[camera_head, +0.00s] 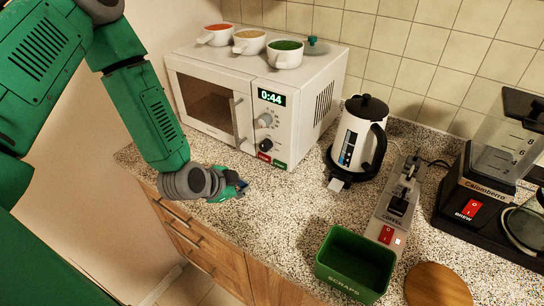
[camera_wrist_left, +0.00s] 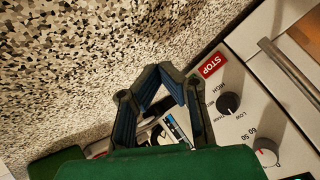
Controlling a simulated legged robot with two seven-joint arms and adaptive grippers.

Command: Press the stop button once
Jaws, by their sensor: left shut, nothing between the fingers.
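The white microwave (camera_head: 215,72) stands at the back left of the counter, its display (camera_head: 271,97) reading 0:44. Its red stop button (camera_head: 264,157) is at the bottom of the control panel, left of a green button (camera_head: 280,164). The red button, marked STOP, also shows in the left wrist view (camera_wrist_left: 211,65). My left gripper (camera_head: 241,187) is shut and empty, low over the counter in front of the microwave. In the wrist view its fingertips (camera_wrist_left: 160,72) are left of the stop button and appear apart from it. My right gripper is not in view.
Bowls (camera_head: 285,54) stand on the microwave. A kettle (camera_head: 358,140) is right of it. The counter (camera_head: 270,215) right of my gripper is clear.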

